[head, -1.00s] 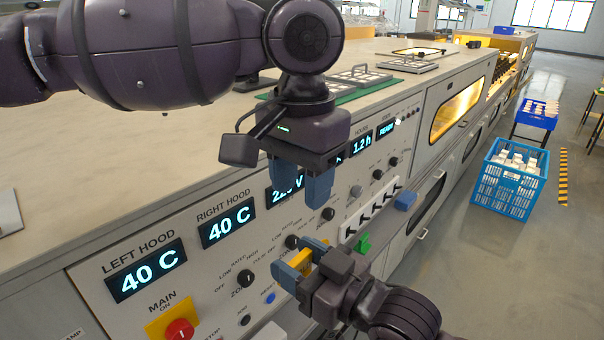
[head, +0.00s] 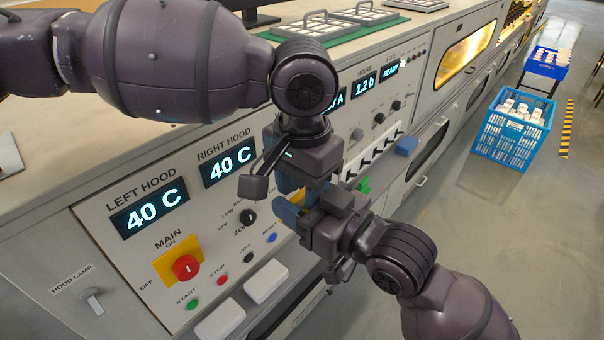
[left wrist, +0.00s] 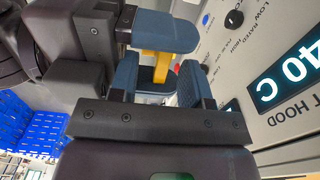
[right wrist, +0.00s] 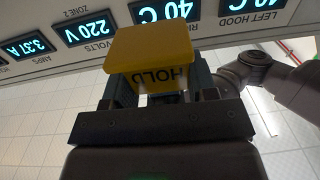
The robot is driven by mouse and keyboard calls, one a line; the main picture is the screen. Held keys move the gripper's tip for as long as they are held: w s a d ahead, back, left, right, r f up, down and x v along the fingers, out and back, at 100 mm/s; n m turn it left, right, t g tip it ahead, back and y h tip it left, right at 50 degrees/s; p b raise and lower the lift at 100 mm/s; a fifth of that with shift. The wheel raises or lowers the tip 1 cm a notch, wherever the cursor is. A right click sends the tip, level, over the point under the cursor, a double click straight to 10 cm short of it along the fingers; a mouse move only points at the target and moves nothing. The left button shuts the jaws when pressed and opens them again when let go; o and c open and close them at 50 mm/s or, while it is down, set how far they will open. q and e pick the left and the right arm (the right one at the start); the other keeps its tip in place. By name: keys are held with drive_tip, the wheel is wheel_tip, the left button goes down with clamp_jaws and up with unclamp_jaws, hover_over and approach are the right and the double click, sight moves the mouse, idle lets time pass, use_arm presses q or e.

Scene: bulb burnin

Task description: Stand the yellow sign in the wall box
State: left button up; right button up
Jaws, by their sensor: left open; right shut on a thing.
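The yellow sign (right wrist: 152,48) is in my right gripper (right wrist: 155,88); its word HOLD reads upside down in the right wrist view. A yellow part of it (left wrist: 155,66) also shows in the left wrist view. In the head view the right gripper (head: 290,210) is shut on the sign in front of the panel. My left gripper (left wrist: 160,88) is open, its two blue fingers on either side of the yellow part; I cannot tell whether they touch it. The sign is mostly hidden in the head view. I cannot pick out the wall box with certainty.
The control panel (head: 130,270) with a red main knob (head: 186,267) lies close behind both grippers. Two white boxes (head: 266,281) stick out low on it. A blue crate (head: 513,130) stands on the floor at right, with open floor around it.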

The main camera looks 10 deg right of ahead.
use_arm(q)
drive_tip(key=shift+c, duration=0.4)
clamp_jaws()
use_arm(e)
drive_tip(key=o, duration=1)
